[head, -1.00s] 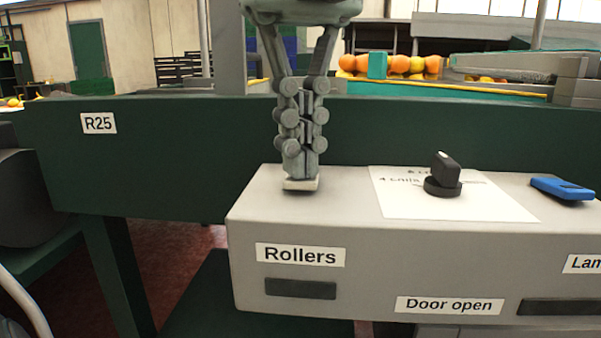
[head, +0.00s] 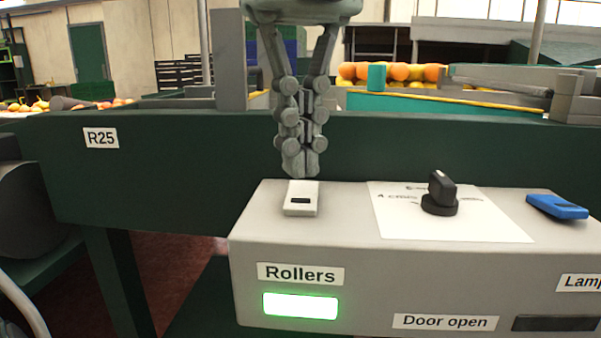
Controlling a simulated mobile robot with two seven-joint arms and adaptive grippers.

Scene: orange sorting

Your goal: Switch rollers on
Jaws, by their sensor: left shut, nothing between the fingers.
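A grey control box (head: 400,265) stands in front of me. A white rocker switch (head: 301,199) sits on its top, above the "Rollers" label (head: 300,274). The indicator (head: 300,306) under that label glows bright white-green. My left gripper (head: 299,172) is shut and empty, with its fingertips pointing down just above and behind the white switch. The switch is now in plain view. My right gripper is not in view.
A black rotary knob (head: 440,194) stands on a paper sheet (head: 400,222) on the box. A blue switch (head: 557,206) is at the right. The "Door open" indicator (head: 553,324) is dark. A dark green beam (head: 180,170) runs behind the box; oranges (head: 400,72) lie beyond.

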